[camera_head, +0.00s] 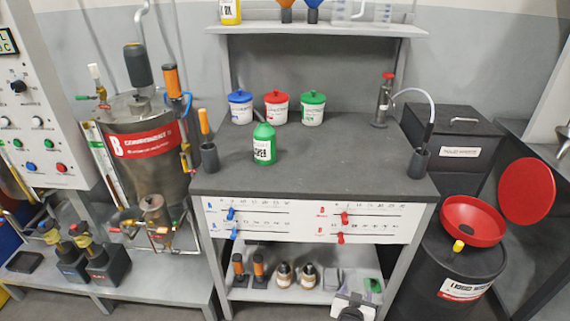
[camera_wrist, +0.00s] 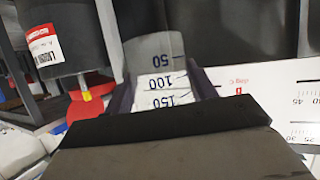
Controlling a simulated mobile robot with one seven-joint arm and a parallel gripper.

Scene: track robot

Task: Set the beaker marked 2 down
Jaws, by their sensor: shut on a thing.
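A clear beaker (camera_wrist: 155,55) with blue marks 50, 100 and 150 is between the fingers of my gripper (camera_wrist: 163,90) in the wrist view. My gripper is shut on it. The scale numbers appear upside down there, and I cannot see a mark 2. In the head view, a white and dark part of my arm's end shows at the bottom, in front of the bench's lower shelf. The held beaker cannot be made out clearly there.
The grey bench top (camera_head: 330,165) has free room at its middle and right. A green bottle (camera_head: 264,145), lidded tubs (camera_head: 276,107) and a dark holder (camera_head: 419,162) stand on it. A scale panel (camera_head: 290,220) fronts it. A drum with a red funnel (camera_head: 472,220) stands right.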

